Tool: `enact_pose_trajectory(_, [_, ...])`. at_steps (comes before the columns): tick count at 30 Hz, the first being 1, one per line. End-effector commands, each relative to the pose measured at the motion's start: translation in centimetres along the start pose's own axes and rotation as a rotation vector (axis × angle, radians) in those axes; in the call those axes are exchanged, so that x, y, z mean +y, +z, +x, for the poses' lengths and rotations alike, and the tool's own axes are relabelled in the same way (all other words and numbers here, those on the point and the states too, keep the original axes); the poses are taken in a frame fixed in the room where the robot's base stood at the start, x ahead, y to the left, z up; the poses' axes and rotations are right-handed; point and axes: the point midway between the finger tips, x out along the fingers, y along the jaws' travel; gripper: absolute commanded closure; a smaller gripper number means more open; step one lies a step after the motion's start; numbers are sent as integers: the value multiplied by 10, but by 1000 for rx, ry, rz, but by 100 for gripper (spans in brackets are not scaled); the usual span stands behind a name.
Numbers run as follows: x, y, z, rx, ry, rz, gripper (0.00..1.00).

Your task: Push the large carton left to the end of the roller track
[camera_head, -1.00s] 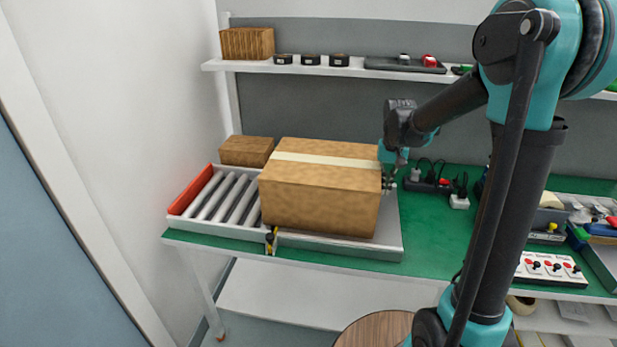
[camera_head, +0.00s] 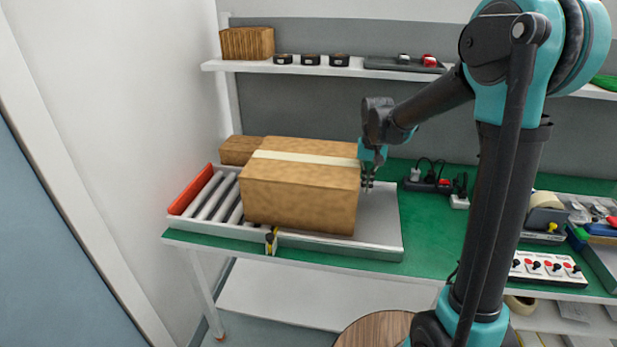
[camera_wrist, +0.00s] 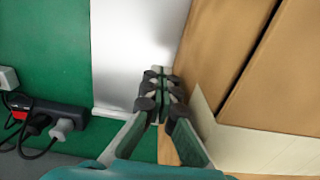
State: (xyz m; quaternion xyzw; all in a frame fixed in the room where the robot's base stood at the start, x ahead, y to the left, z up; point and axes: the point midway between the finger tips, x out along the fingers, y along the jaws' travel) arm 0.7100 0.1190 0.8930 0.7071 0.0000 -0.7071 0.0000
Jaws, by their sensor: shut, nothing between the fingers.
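The large carton (camera_head: 298,196), brown with a pale tape strip, sits upright on the roller track (camera_head: 340,244). Bare rollers show between it and the orange end stop (camera_head: 190,190) at the track's left end. My gripper (camera_head: 368,182) is shut and empty, at the carton's right side near its back. In the wrist view the closed fingertips (camera_wrist: 160,85) are beside the carton (camera_wrist: 245,60), over the pale bare track surface (camera_wrist: 125,50). I cannot tell for certain whether they touch it.
A smaller carton (camera_head: 239,150) stands behind the track at the left. A power strip (camera_head: 428,184) with plugs lies right of the track. A yellow-and-black item (camera_head: 271,240) is at the track's front edge. A shelf (camera_head: 330,70) runs above.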

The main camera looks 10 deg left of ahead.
Motion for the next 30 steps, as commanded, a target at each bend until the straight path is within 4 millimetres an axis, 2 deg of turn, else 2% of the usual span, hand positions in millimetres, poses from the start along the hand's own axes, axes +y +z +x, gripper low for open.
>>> enact_pose_trajectory(11, [-3, 0, 0, 0, -1, -1, 100])
enact_pose_trajectory(30, [-48, 0, 0, 0, -1, -2, 100])
